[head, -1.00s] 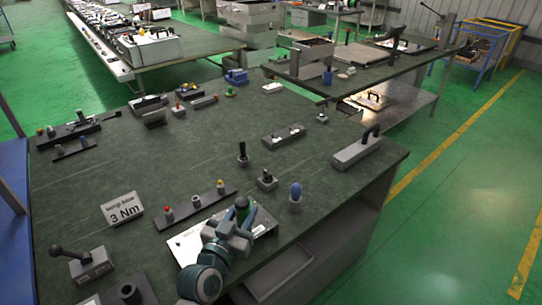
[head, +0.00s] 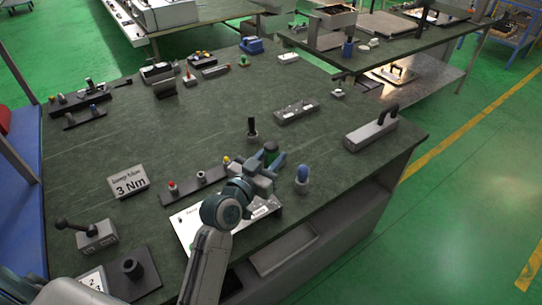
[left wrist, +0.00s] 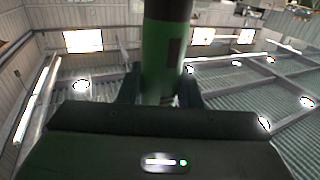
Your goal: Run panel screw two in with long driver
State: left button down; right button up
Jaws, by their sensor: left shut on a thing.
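My left gripper (head: 268,168) is shut on the green-handled driver (head: 270,153) and holds it near the front edge of the bench. In the left wrist view the green handle (left wrist: 163,65) stands between the two dark fingers. The driver's lower end is hidden by the gripper. The white panel (head: 188,228) lies at the bench front, partly under my left arm, so its screw holes cannot be made out. Behind it a dark rail (head: 185,190) carries small pieces with red and yellow tops. My right gripper is not in view.
A blue-handled tool (head: 302,178) stands right of the gripper and a black-handled one (head: 252,130) behind it. A grey box with a black handle (head: 372,133) sits at the right edge. A "3 Nm" sign (head: 129,182) stands left.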

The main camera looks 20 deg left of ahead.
pick_arm(q)
jog(key=shift+f+b, duration=0.3)
jog(key=shift+f, duration=0.1)
jog(key=shift+f+b, duration=0.3)
jog(key=shift+f, duration=0.05)
jog(key=shift+s+f+b, duration=0.1)
jog(key=shift+f+b, duration=0.6)
jog(key=shift+f, duration=0.1)
jog(key=shift+f+b, duration=0.6)
jog(key=shift+f, duration=0.1)
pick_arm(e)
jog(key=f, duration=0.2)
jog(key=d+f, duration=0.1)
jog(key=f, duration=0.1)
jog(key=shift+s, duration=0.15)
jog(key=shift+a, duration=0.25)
